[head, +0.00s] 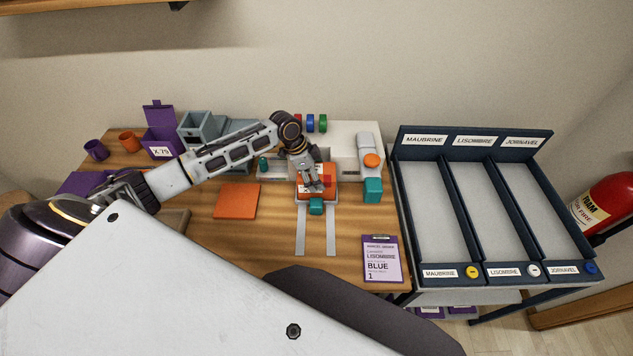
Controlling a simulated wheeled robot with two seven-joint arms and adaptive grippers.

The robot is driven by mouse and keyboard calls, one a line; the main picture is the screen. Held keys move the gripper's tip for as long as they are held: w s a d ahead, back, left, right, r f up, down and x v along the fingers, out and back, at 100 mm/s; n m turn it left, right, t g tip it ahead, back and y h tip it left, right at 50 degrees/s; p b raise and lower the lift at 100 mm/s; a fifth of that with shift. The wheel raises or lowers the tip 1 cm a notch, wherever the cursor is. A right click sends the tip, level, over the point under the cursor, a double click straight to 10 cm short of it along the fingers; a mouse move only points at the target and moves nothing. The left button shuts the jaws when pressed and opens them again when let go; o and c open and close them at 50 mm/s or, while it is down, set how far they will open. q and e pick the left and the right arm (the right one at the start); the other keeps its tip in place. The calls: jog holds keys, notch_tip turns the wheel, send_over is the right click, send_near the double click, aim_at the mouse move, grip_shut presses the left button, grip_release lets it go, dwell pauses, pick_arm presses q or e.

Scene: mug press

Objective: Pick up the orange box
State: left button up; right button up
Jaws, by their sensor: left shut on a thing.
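The orange box (327,171) is at the white machine (344,140) in the middle of the table, at the head of two pale rails (316,232). My left gripper (314,187) reaches down over the box from above and is shut on it. The fingers and wrist hide part of the box. I cannot tell whether it is lifted clear of the pale holder under it. My right gripper is not in view.
An orange flat square (237,201) lies left of the rails. A purple clipboard (382,259) reading LISOMBRE, BLUE, 1 lies front right. A purple mug (96,150), an orange mug (129,142) and an open purple box (160,134) stand back left. A three-lane rack (432,202) stands right.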

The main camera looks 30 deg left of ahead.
pick_arm(q)
jog(key=shift+r, duration=0.15)
dwell(0.3)
jog(key=shift+r+b, duration=0.1)
jog(key=shift+b, duration=0.25)
notch_tip(320, 180, up, 18)
jog(key=b, duration=0.1)
jog(key=shift+s, duration=0.1)
dwell(0.7)
